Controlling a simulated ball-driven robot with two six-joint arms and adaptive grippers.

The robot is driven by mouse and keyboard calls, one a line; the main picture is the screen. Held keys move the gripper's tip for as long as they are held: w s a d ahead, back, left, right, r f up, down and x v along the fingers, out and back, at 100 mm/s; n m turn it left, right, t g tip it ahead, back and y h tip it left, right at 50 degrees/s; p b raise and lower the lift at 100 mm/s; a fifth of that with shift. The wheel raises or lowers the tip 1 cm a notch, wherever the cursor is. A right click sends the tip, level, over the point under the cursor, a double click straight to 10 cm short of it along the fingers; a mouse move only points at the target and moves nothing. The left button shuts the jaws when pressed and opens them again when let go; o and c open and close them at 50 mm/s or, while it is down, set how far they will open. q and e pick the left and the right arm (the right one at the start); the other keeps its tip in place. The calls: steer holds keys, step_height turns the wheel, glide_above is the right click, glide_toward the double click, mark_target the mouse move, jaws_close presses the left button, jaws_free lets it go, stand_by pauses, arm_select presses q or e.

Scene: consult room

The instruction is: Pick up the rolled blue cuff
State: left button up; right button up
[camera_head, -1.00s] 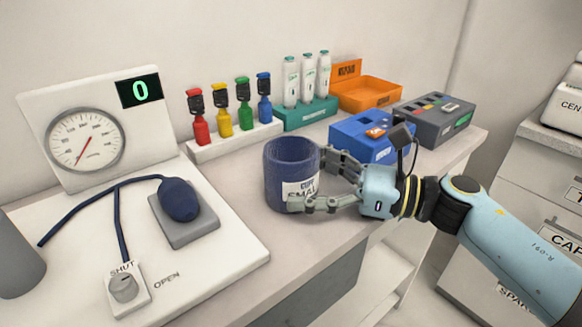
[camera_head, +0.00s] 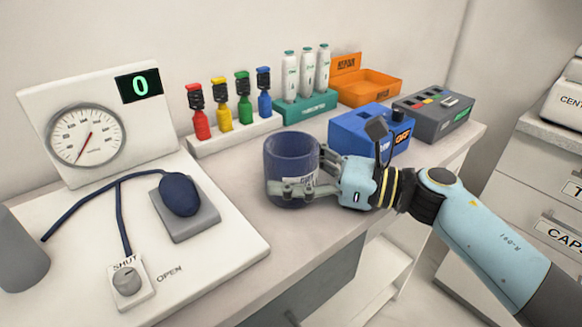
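The rolled blue cuff (camera_head: 291,158) stands upright on the counter as a dark blue open-topped roll. Its label is mostly hidden behind my gripper. My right gripper (camera_head: 298,181) comes in from the right, with one finger across the front of the cuff and the other at its right side, partly hidden behind it. The fingers are spread around the cuff and seem close to or touching it; I cannot tell whether they are closed tight. My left gripper is not in view.
A gauge board with a bulb (camera_head: 180,194) and a valve knob (camera_head: 127,281) is at left. Behind the cuff stand a rack of coloured bottles (camera_head: 236,135) and a teal rack (camera_head: 306,109). A blue box (camera_head: 369,132) is close behind my gripper.

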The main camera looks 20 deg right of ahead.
mark_target(314, 149)
steer(key=shift+r, duration=0.15)
steer(key=shift+r, duration=0.25)
step_height(314, 149, up, 4)
steer(key=shift+s+d+f, duration=0.1)
steer(key=shift+d+f, duration=0.05)
steer(key=shift+f, duration=0.05)
steer(key=s+d+r, duration=0.5)
steer(key=d+r, duration=0.1)
steer(key=d, duration=0.4)
steer(key=shift+s+r+b, duration=0.15)
steer(key=shift+r+b, duration=0.15)
steer(key=shift+r, duration=0.1)
steer(key=shift+r+p, duration=4.85)
steer(key=shift+r, duration=1.35)
steer(key=shift+f, duration=0.1)
